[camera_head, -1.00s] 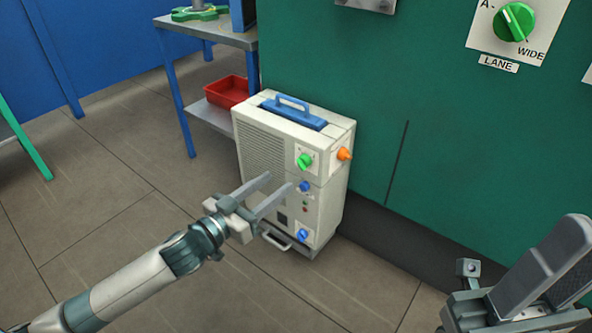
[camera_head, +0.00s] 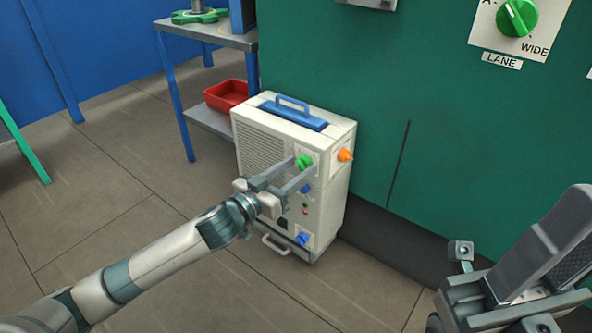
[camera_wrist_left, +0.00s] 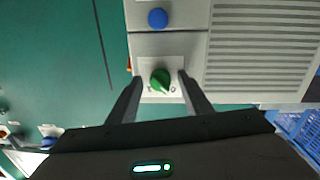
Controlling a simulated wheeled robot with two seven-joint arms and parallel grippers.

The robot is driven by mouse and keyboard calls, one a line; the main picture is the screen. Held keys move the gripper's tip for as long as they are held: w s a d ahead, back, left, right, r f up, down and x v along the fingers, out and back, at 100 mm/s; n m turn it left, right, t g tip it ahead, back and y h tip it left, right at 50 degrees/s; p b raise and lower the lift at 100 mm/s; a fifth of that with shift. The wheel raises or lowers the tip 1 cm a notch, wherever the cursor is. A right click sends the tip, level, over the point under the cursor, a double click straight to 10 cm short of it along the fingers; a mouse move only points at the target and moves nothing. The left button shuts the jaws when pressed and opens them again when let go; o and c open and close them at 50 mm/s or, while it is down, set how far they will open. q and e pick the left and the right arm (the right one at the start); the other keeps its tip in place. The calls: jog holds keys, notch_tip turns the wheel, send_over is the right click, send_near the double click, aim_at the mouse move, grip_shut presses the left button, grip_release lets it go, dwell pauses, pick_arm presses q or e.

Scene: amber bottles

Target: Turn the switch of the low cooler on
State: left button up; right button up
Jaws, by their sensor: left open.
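The low cooler (camera_head: 265,150) is a cream box with a blue top handle, standing on the floor against the green wall. Its front has a green knob (camera_head: 304,161), a blue knob below it partly hidden by my finger, and another blue knob (camera_head: 303,239) near the bottom. An orange knob (camera_head: 345,155) is on its right side. My left gripper (camera_head: 300,167) is open at the green knob. In the left wrist view the green knob (camera_wrist_left: 160,80) sits between the open fingertips; contact cannot be told. My right gripper (camera_head: 540,255) shows at lower right, its jaw state unclear.
A table (camera_head: 215,35) with a red tray (camera_head: 226,93) on its lower shelf stands left of the cooler. The green wall carries a large green LANE knob (camera_head: 518,18) at upper right. The floor in front of the cooler is clear.

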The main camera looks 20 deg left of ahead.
pick_arm(q)
jog(key=c, duration=1.1)
